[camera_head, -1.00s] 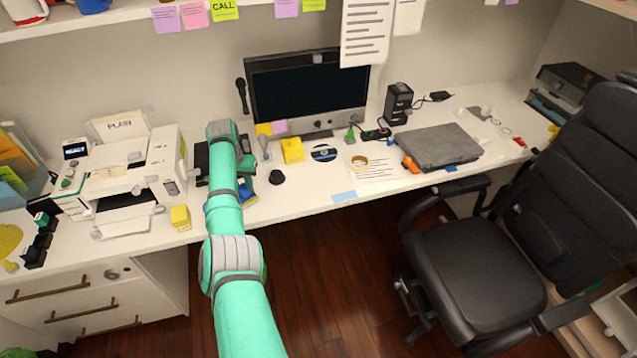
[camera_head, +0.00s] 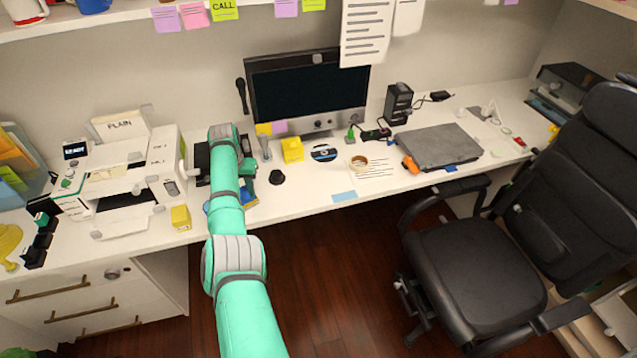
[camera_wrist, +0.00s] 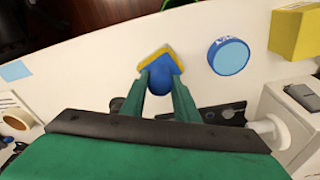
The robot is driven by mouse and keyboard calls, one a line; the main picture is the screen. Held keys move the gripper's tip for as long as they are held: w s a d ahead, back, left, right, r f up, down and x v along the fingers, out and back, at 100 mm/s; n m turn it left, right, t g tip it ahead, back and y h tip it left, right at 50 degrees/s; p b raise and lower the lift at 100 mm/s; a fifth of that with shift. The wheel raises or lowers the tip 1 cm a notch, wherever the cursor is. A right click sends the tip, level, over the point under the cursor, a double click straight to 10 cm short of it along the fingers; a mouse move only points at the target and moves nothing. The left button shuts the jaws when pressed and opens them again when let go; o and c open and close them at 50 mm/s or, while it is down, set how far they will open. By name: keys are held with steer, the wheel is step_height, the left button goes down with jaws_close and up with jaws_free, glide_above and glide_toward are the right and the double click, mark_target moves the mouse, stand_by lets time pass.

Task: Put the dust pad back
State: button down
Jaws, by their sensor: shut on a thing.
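The dust pad, a small blue and yellow piece, shows between my fingertips in the wrist view (camera_wrist: 161,61). My gripper (camera_wrist: 161,82) is shut on it, over the white desk near its front edge. In the head view my arm hides most of the gripper, and only a bit of the pad (camera_head: 251,199) shows beside the arm. I cannot tell whether the pad touches the desk. A round blue-topped item (camera_wrist: 229,56) lies to the right of the pad in the wrist view, apart from it.
A yellow box (camera_head: 180,217) and the printer (camera_head: 130,175) stand left of my arm. A black knob-like piece (camera_head: 277,177) and another yellow box (camera_head: 292,149) are to the right. The desk front (camera_head: 305,195) is clear there. A black chair (camera_head: 475,255) stands at right.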

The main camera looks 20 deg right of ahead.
steer(key=shift+w+f, duration=0.1)
steer(key=shift+f, duration=0.1)
steer(key=shift+s+d+f, duration=0.1)
steer(key=shift+s+f, duration=0.05)
steer(key=shift+s, duration=0.05)
steer(key=c, duration=1.3)
jaws_free()
steer(key=shift+o, duration=0.6)
steer(key=o, duration=0.4)
steer(key=shift+o, duration=0.2)
steer(key=shift+w, duration=0.1)
